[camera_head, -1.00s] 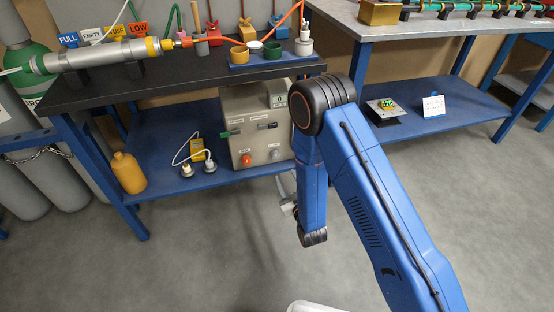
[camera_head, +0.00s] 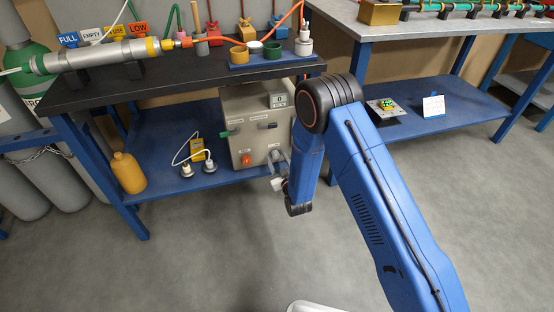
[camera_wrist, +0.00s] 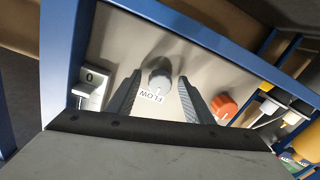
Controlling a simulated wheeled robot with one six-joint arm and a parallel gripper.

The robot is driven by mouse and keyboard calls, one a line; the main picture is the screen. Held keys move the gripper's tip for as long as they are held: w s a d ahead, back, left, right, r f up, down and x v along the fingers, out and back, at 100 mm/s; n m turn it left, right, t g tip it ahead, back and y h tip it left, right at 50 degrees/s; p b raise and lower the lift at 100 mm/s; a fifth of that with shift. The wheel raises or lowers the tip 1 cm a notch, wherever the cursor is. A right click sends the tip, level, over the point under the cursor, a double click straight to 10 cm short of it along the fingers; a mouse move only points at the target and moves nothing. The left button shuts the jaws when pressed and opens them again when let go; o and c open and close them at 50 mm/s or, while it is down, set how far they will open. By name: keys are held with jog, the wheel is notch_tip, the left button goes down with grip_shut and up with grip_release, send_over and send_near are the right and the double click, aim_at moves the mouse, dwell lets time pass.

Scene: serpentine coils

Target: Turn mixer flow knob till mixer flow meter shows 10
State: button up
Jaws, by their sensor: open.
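The mixer is a beige box (camera_head: 240,125) on the blue lower shelf below the black bench. Its meter (camera_head: 277,100) at the top right reads 0. The grey flow knob (camera_wrist: 160,75), with an upside-down "FLOW" label (camera_wrist: 151,97), is on the front panel. My gripper (camera_wrist: 159,85) is open, with one finger on each side of this knob; I cannot tell whether either touches it. In the head view my gripper (camera_head: 277,160) is at the box's lower right front, partly hiding the knob.
An orange knob (camera_wrist: 223,106) is close beside my gripper's right finger in the wrist view. Green (camera_head: 230,133) and dark (camera_head: 267,126) handles stick out above the knobs. A yellow bottle (camera_head: 128,172) and a yellow meter with plugs (camera_head: 198,150) are to the left. The floor in front is clear.

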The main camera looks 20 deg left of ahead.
jog(key=c, duration=1)
jog(key=shift+c, duration=0.2)
jog(key=shift+m, duration=0.4)
jog(key=m, duration=0.3)
jog(key=shift+m, duration=0.3)
jog(key=m, duration=0.4)
jog(key=shift+s+a+m, duration=0.1)
jog(key=shift+m, duration=0.2)
jog(key=m, duration=0.4)
jog(key=shift+m+t, duration=0.3)
jog(key=shift+m, duration=0.1)
jog(key=shift+a+m, duration=0.1)
jog(key=shift+m, duration=2.2)
jog(key=shift+h, duration=0.3)
